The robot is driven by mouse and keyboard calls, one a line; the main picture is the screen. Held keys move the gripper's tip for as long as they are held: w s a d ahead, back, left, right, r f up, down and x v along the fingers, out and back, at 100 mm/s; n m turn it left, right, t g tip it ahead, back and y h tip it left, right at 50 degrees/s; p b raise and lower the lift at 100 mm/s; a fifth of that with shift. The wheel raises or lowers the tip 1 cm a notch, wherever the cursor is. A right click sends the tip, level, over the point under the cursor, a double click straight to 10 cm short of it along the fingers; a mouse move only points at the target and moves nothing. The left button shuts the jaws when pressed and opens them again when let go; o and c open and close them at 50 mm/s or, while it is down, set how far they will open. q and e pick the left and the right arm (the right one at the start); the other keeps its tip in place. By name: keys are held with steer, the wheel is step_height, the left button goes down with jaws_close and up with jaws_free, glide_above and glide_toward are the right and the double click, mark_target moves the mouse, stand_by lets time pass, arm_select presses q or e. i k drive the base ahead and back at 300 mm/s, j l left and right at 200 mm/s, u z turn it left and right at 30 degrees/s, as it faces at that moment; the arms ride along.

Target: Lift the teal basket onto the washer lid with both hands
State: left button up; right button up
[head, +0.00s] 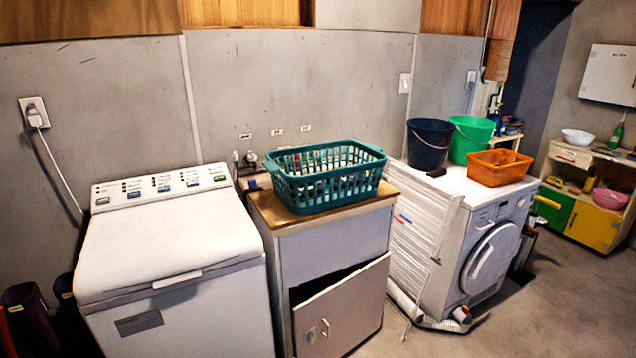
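The teal basket (325,193) is a slotted plastic laundry basket with a handle rim at each end. It sits upright on the wooden top of a grey cabinet (330,247). Something reddish and white shows faintly through its slots, too small to tell. The washer lid (158,237) is white, closed and bare, on the top-loading washer to the left of the cabinet. Neither of my grippers is in the head view.
The cabinet door (343,312) hangs ajar toward the front. Right of it stands a front-loading machine (485,250) bearing a dark bucket (428,146), a green bucket (470,139) and an orange basket (497,167). A white slatted panel (420,235) leans between. Floor at right is clear.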

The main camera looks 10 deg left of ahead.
mark_target(168, 220)
steer(key=i+l+u, duration=0.1)
steer(key=u, duration=0.3)
steer(key=l+u, duration=0.15)
steer(key=u, duration=0.2)
steer(key=i+l+u, duration=0.15)
steer(key=u, duration=0.25)
steer(key=i+l+u, duration=0.1)
steer(key=l+u, duration=0.15)
steer(key=l, duration=0.25)
steer(key=l+u, duration=0.3)
steer(key=l, duration=0.25)
steer(key=l+u, duration=0.15)
steer(key=l, duration=0.95)
steer(key=l+u, duration=0.2)
steer(key=l, duration=0.9)
steer(key=k, duration=0.05)
